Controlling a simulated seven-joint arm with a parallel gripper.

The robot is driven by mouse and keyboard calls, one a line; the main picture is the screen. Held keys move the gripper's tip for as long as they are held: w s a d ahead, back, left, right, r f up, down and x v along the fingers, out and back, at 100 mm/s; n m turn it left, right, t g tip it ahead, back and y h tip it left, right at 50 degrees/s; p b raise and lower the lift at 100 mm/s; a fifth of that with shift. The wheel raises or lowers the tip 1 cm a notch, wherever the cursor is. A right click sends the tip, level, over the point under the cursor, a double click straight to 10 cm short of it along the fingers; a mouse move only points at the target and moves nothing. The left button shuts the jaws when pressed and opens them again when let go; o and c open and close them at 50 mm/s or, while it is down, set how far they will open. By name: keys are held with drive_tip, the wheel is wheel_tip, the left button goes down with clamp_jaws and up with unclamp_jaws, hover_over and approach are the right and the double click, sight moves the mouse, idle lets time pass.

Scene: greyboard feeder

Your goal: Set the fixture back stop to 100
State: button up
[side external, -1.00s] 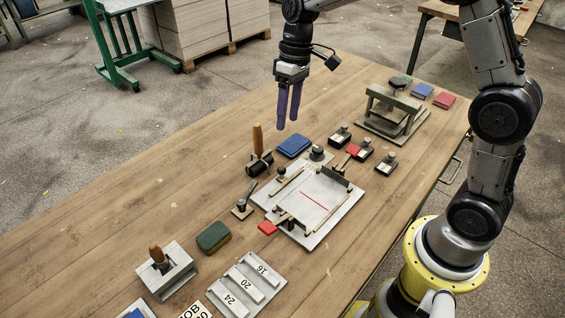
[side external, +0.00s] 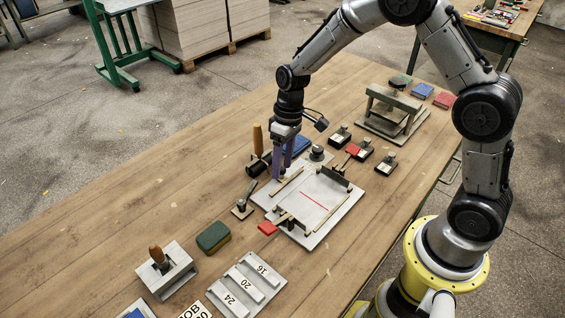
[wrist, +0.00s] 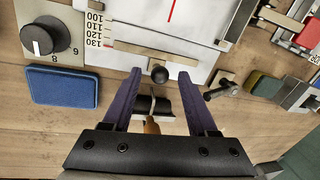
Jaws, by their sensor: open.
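The fixture (side external: 318,235) is a pale grey plate with a red line, on the table's middle. In the wrist view, the back stop (wrist: 135,49) is a narrow beige bar with a dark round knob (wrist: 159,74). Its left end lies beside the 130 end of the printed scale (wrist: 96,30), whose visible numbers run from 100 to 130. My gripper (wrist: 160,76) is open, pointing down, with its purple fingers on either side of the knob and gaps showing. In the side view my gripper (side external: 280,174) is low over the fixture's far-left edge and hides the knob.
A roller with a wooden handle (side external: 258,137) stands close behind my fingers. A blue pad (wrist: 62,87) and a black dial (wrist: 42,40) are at the left in the wrist view. A clamp lever (side external: 245,202) stands nearby.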

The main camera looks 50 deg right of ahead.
drive_tip(key=shift+f, duration=0.1)
clamp_jaws()
idle(1.4)
